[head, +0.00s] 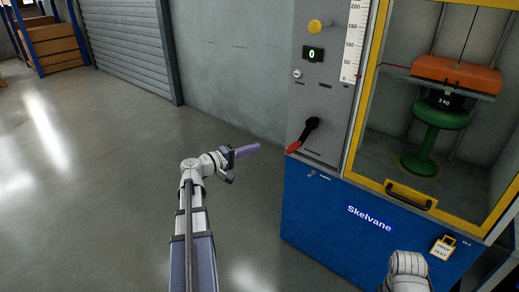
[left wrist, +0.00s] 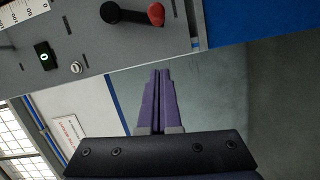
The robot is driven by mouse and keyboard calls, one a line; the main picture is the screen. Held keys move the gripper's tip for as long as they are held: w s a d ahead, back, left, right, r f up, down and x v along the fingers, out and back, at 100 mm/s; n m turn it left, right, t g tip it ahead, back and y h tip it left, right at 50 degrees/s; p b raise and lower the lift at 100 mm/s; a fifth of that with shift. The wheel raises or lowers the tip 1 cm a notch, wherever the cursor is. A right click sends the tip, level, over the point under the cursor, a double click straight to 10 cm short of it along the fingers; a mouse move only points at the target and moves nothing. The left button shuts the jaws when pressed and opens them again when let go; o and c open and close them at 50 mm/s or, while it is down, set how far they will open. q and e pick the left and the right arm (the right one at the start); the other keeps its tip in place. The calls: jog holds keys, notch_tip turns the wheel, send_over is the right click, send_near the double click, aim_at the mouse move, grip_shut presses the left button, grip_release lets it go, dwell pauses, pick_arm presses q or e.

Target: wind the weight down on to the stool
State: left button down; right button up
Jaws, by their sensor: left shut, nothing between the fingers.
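The green stool (head: 418,151) stands behind the yellow-framed window of the test machine. Just above its seat is a dark weight marked in kg (head: 444,101), under an orange block (head: 455,74); I cannot tell if weight and seat touch. A crank with a black arm (head: 309,130) and red handle (head: 293,147) is on the grey panel, the handle pointing down-left. My left gripper (head: 258,147) is shut and empty, left of the red handle and apart from it. In the left wrist view its purple fingers (left wrist: 157,78) are together, below the red handle (left wrist: 155,14). My right gripper is out of view.
The blue cabinet (head: 325,215) stands below. A yellow handle (head: 411,195) is on the window frame. Floor to the left is clear.

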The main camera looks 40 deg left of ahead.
pick_arm(q)
jog(key=w+d, duration=0.6)
jog(key=w, duration=0.1)
jog(key=shift+w+d+f+b, duration=0.15)
jog(key=shift+d+f+b, duration=0.15)
jog(key=shift+f+b, duration=0.1)
jog(key=d+n+b, duration=0.1)
jog(key=d+f+n+b, duration=0.1)
jog(key=d, duration=0.1)
jog(key=d+f+n+b, duration=0.1)
jog(key=b, duration=0.1)
jog(key=shift+d+f+n+t, duration=0.1)
jog(key=shift+d+n+t, duration=0.05)
jog(key=shift+n+t, duration=0.2)
